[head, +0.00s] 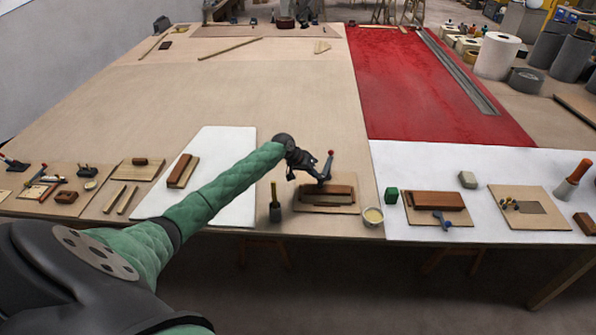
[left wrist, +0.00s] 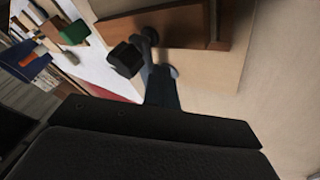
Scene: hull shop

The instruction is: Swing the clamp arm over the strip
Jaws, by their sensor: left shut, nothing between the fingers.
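The brown wooden strip (head: 325,194) lies on a light board near the table's front edge. A blue-grey clamp arm with a red-tipped handle (head: 327,167) stands at the far side of the strip. My left gripper (head: 307,168) is shut and empty, close beside the clamp arm; whether they touch cannot be told. In the left wrist view, the brown strip (left wrist: 190,24) runs along the top. A blue-grey part with a dark pad (left wrist: 124,59) shows near the strip's edge, above my dark gripper body. My right gripper is out of view.
A green block (head: 391,195) and another brown piece on a board (head: 433,200) lie farther right. The table behind is mostly clear.

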